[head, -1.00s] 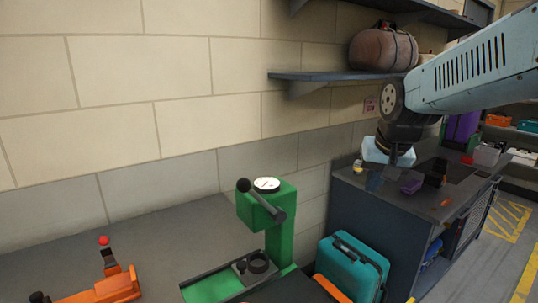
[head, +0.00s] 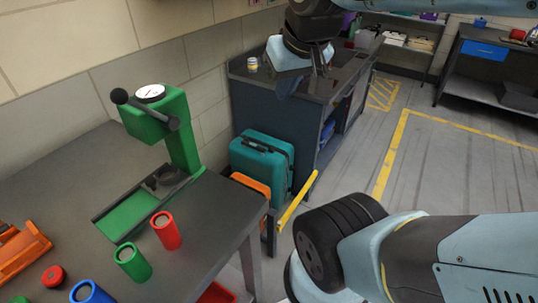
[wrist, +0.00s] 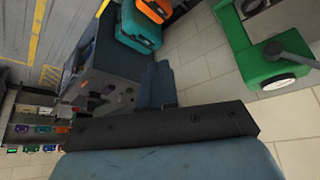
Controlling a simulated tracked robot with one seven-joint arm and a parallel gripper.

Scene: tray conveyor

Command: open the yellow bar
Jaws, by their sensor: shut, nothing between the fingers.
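The yellow bar (head: 298,197) is a slim bar in the head view, slanting up to the right beside the right end of the grey workbench. Its lower end is by a dark post at the bench's edge. My gripper (head: 305,78) hangs high in the head view, well above and apart from the bar, in front of the far dark cabinet. It is shut and empty. It also shows in the wrist view (wrist: 157,86), fingers together.
A green press (head: 165,125) with a black-knobbed lever stands on the workbench (head: 215,225). Red, green and blue cylinders stand at its front. A teal case (head: 262,165) and an orange one sit behind the bar. Open floor (head: 440,165) lies to the right.

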